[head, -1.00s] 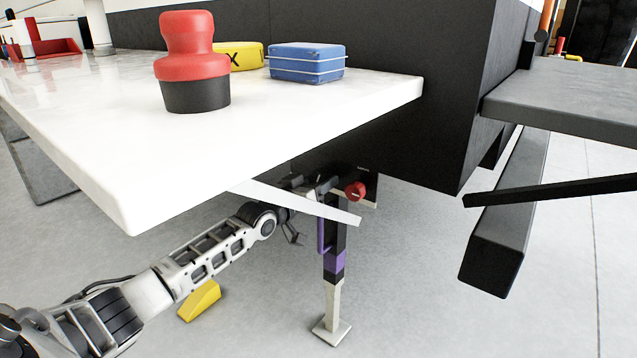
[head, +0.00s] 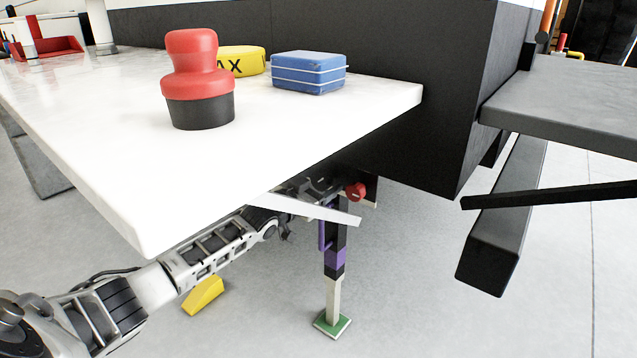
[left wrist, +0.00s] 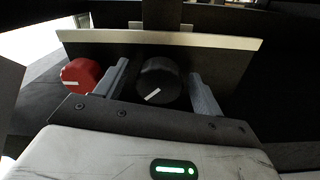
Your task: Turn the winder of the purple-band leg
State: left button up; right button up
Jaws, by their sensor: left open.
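The purple-band leg (head: 335,256) stands upright under the white worktop in the head view, with a green foot (head: 332,323) at floor level. A red knob (head: 356,192) sits near its top. In the left wrist view, a black knob (left wrist: 160,84) with a white mark lies between the two fingers of my left gripper (left wrist: 159,72). The gripper is open around it; I cannot tell if either finger touches. The red knob also shows in the left wrist view (left wrist: 80,76), left of the fingers. In the head view the worktop and a pale strip partly hide the gripper. My right gripper is not in view.
The white worktop (head: 110,165) overhangs my left arm. It bears a red-and-black handled block (head: 197,75), a yellow puck (head: 242,61) and a blue block (head: 309,71). A pale strip (head: 305,209) crosses before the leg. A yellow wedge (head: 203,295) lies below my arm.

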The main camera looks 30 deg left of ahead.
pick_arm(q)
jog(key=shift+s, duration=0.1)
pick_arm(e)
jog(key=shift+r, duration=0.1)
pick_arm(q)
jog(key=shift+s, duration=0.2)
jog(key=shift+s+a+r+p, duration=0.1)
jog(key=shift+s+p, duration=0.8)
jog(key=shift+s, duration=0.3)
jog(key=p, duration=0.5)
send_near(318, 183)
jog(key=s, duration=0.6)
jog(key=shift+w+a, duration=0.25)
jog(key=shift+a, duration=0.05)
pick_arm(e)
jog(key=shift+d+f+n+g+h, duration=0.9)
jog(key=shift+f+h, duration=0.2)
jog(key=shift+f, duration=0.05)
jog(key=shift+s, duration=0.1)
